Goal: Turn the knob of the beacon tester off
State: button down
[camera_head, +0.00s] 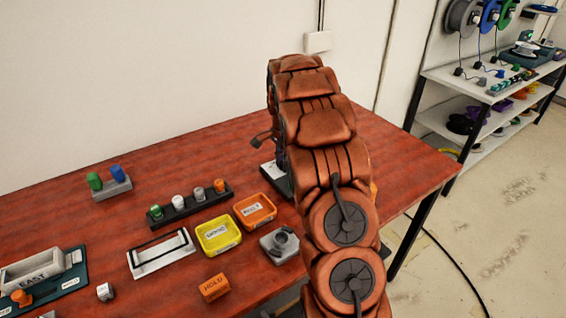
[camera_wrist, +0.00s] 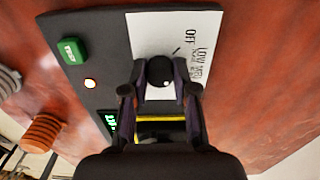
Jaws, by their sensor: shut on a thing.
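The beacon tester is a dark box with a white label plate (camera_wrist: 180,22) that reads OFF and LOW, with further print partly covered. Its round black knob (camera_wrist: 159,70) sits between the fingertips of my gripper (camera_wrist: 160,75), which is shut on it. A dark tick on the label lies between the knob and OFF. The box has a green TEST button (camera_wrist: 71,50), a glowing indicator light (camera_wrist: 90,84) and a green display partly hidden by a finger. In the head view my arm hides most of the tester and my gripper.
A yellow tray (camera_head: 219,236) and an orange tray (camera_head: 255,210) stand left of my arm, with a grey device (camera_head: 279,244) in front. A dark rack (camera_head: 190,206) of several capped pieces is farther left. Shelves (camera_head: 480,90) stand at the right.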

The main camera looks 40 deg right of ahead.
jog(key=shift+f+n+b, duration=0.15)
jog(key=shift+n+b, duration=0.15)
jog(key=shift+b, duration=0.05)
jog(key=n+b, duration=0.2)
jog(key=n, duration=0.1)
jog(key=n+b, duration=0.3)
jog(key=n, duration=0.2)
jog(key=n+b, duration=0.1)
jog(key=n, duration=0.3)
jog(key=shift+n+b, duration=0.35)
jog(key=shift+n, duration=0.05)
jog(key=n, duration=0.4)
jog(key=shift+r+n, duration=0.2)
jog(key=shift+n, duration=0.2)
jog(key=c, duration=0.9)
grip_release()
